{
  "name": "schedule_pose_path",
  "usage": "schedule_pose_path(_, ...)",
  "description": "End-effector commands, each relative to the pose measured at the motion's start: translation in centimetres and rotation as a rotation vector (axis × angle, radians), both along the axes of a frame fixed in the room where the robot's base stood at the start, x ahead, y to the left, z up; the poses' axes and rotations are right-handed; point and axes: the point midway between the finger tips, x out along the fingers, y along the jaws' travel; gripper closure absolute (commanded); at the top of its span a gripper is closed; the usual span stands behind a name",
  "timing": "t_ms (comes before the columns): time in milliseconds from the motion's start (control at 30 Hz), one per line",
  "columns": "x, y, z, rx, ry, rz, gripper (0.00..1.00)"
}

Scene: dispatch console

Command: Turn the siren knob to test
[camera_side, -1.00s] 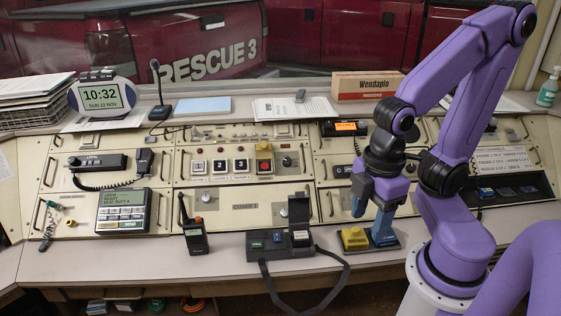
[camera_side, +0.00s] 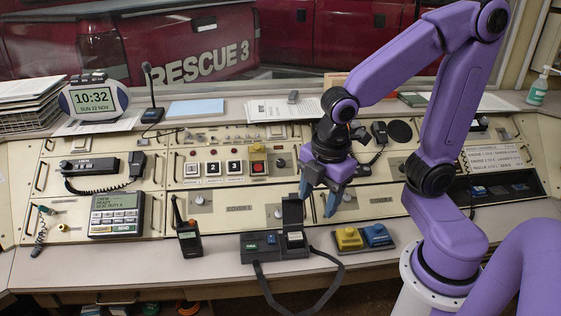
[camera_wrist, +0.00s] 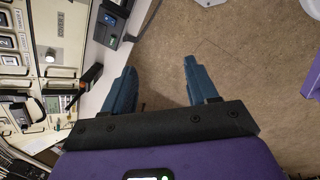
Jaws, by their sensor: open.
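Several round silver-grey knobs sit on the cream console in the side view: a left knob (camera_side: 198,199), a middle knob (camera_side: 277,212) near a cover label, and a dark knob (camera_side: 281,162) higher up. Another knob (camera_side: 346,197) shows just right of my gripper's fingers. I cannot read which one is the siren knob, and no test mark is legible. My gripper (camera_side: 317,198) is open and empty, with its blue fingers pointing down in front of the console. In the wrist view my gripper (camera_wrist: 158,66) has its fingers apart over bare floor, and a knob (camera_wrist: 51,55) lies off to the left.
A handheld radio (camera_side: 189,237) stands further left. A desk microphone (camera_side: 151,100) stands at the back.

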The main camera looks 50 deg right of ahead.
Motion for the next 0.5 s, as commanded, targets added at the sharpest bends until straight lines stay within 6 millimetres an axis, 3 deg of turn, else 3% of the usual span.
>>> schedule_pose_path(33, 1.9, -0.2, 0.0, -0.024, -0.014, 0.057, 0.42)
schedule_pose_path(267, 10.2, -2.6, 0.1, -0.161, -0.058, 0.38, 0.42)
schedule_pose_path(500, 17.9, -7.6, -0.1, -0.332, -0.032, 0.715, 0.42)
